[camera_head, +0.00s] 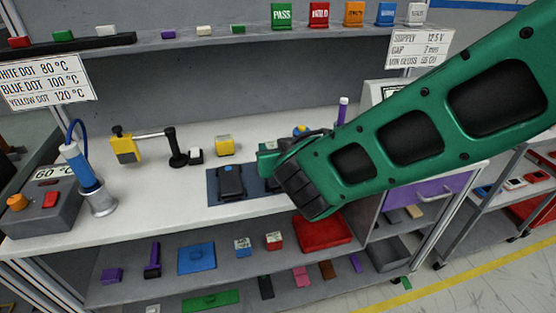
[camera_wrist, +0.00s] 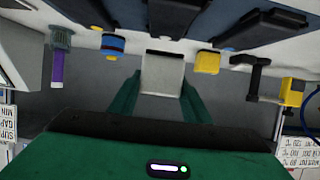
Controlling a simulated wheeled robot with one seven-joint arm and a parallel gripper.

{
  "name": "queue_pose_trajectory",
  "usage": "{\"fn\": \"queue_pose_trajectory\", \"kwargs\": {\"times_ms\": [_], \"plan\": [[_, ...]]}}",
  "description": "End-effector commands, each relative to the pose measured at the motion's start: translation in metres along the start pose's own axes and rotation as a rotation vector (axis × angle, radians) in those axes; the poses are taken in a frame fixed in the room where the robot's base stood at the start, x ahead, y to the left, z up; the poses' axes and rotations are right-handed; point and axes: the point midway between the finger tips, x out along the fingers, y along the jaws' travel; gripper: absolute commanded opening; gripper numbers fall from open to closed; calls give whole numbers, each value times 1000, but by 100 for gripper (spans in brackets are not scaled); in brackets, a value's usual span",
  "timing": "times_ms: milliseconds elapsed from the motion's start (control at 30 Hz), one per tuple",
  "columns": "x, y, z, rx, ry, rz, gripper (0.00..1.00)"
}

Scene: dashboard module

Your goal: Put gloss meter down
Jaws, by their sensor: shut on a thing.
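My gripper (camera_wrist: 162,88) is shut on a pale grey box-shaped thing, which I take to be the gloss meter (camera_wrist: 163,72). In the wrist view it sits between the two green fingers, with a dark part along its top edge. In the head view my gripper (camera_head: 268,150) is over the white bench (camera_head: 130,205), near the back edge of the dark blue mat (camera_head: 213,194). The arm hides most of the held thing there, and I cannot tell whether it touches the bench.
A black device (camera_head: 230,182) lies on the mat's left part. A yellow block (camera_head: 225,145), a yellow gauge (camera_head: 125,149) and a black stand (camera_head: 174,148) are left of my gripper. A blue-and-yellow thing (camera_head: 301,131) and a purple-and-white tube (camera_head: 342,110) stand behind it.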

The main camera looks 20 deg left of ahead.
Motion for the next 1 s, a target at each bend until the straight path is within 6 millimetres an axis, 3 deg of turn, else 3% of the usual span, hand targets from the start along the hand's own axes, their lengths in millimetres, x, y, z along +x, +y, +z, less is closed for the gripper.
{"fn": "queue_pose_trajectory", "kwargs": {"times_ms": [300, 667, 700, 767, 1000], "plan": [[14, 0, 34, -2, -2, 0, 14], [16, 0, 38, -1, -1, 1, 14], [16, 0, 38, -1, -2, 1, 46], [16, 0, 38, 0, -1, 1, 60], [16, 1, 38, 0, -1, 2, 62]]}}
